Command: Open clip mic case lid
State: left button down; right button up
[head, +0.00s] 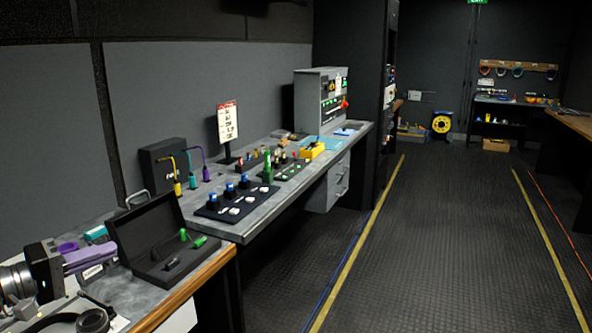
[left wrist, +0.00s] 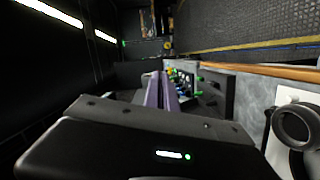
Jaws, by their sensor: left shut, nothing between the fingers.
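The black clip mic case (head: 172,268) sits on the near bench in the head view, with its lid (head: 143,226) standing raised and tilted back. Green clip mics (head: 198,242) and a dark piece show in its base. The case also appears in the left wrist view (left wrist: 218,90), beyond my fingers and partly hidden. My left gripper (head: 112,251), with purple fingers, is to the left of the case, beside the lid. Its fingers (left wrist: 161,92) are together and empty; whether they touch the lid I cannot tell. My right gripper is in neither view.
Headphones (head: 94,320) lie at the near left. A teal item (head: 96,234) sits behind the gripper. Right of the case, a dark mat (head: 237,202) holds blue-topped pieces and labels. Yellow, purple gooseneck mics (head: 205,172) stand behind. The floor aisle (head: 440,240) is clear.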

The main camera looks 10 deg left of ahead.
pick_arm(q)
jog(key=d+f+n+g, duration=0.1)
jog(key=d+f+g, duration=0.35)
jog(key=f, duration=0.75)
jog(key=d+f+g+y+p, duration=0.1)
jog(key=d+f+g, duration=0.1)
jog(key=d+f, duration=0.7)
jog(key=d+f+n+g, duration=0.1)
jog(key=d+f+g, duration=0.2)
jog(key=f, duration=1.1)
jog(key=s+d+f+m+g+y+p, duration=0.1)
jog(key=s+d+f+m, duration=0.3)
jog(key=s+d+f, duration=0.4)
jog(key=s+d+f+m+g+y+p, duration=0.1)
jog(key=s+d+f+m+g+y, duration=0.1)
jog(key=s+d+f, duration=0.6)
jog(key=s+d+m+g, duration=0.1)
jog(key=s+d+m, duration=0.1)
jog(key=s+d, duration=0.3)
jog(key=shift+s+f, duration=0.4)
jog(key=shift+s, duration=0.1)
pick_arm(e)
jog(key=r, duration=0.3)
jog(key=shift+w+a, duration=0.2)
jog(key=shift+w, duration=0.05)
pick_arm(q)
jog(key=c, duration=2.1)
grip_release()
jog(key=shift+g, duration=0.25)
